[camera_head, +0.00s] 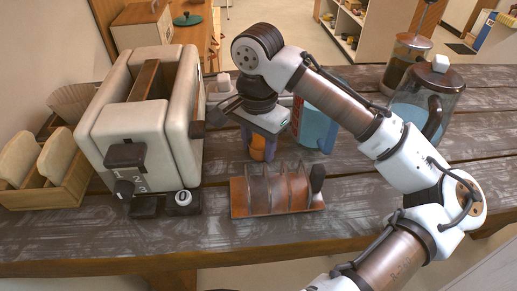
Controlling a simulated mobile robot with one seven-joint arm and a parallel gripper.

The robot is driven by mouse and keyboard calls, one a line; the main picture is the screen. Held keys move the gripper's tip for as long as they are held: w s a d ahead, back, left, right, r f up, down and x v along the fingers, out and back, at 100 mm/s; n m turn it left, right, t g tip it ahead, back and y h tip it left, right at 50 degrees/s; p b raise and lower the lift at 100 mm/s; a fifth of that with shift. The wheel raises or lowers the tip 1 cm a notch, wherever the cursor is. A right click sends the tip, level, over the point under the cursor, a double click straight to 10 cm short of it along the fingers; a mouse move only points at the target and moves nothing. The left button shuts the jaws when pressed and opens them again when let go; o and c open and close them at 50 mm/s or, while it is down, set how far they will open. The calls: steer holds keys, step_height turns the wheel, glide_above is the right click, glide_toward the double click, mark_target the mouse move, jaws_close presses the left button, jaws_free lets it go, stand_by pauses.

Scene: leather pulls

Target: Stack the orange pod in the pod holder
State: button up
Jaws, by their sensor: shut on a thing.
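The orange pod (257,149) shows just below the head of my gripper (259,136), behind the rusty rack. My gripper points down and is shut on the pod, though the fingers are small and partly hidden by the gripper's own body. Blue-violet upright pieces flank the pod on both sides; I cannot tell whether they belong to the pod holder or to the gripper. I cannot tell whether the pod touches anything below it. No other pod holder can be made out clearly.
A rusty slotted rack (262,202) stands in front of the pod. A cream toaster (128,133) and a wooden box (45,190) with tan slabs stand left. A blue container (316,130) is close right of the gripper. Glass jugs (418,100) stand back right. The front left tabletop is clear.

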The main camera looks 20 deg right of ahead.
steer(key=shift+f, duration=0.15)
steer(key=o, duration=0.9)
steer(key=shift+o, duration=0.2)
steer(key=shift+r, duration=0.2)
